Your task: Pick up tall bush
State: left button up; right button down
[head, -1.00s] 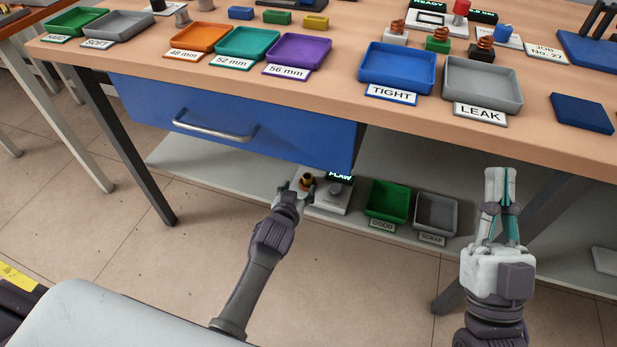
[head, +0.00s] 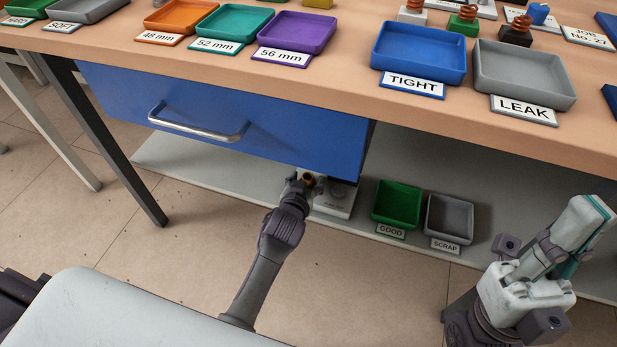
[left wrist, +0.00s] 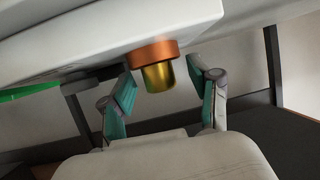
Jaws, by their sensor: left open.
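The bush is a brass-gold cylinder (left wrist: 158,78) next to a copper-coloured ring (left wrist: 152,54) at the white device in the left wrist view. In the head view it shows small and partly covered (head: 308,178) at the device on the lower shelf. My left gripper (head: 301,184) is at the bush, under the drawer. In the left wrist view its fingers (left wrist: 162,72) are open on either side of the bush, with gaps visible. My right gripper (head: 582,222) is raised at the right, away from the bush, and its finger gap is unclear.
The blue drawer (head: 225,120) overhangs the white device (head: 336,200). A green GOOD tray (head: 397,204) and a grey SCRAP tray (head: 449,218) stand to its right on the shelf (head: 190,168). The tabletop above holds several trays.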

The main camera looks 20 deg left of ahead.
pick_arm(q)
jog(key=shift+r, duration=0.2)
grip_shut()
jog(key=shift+r, duration=0.1)
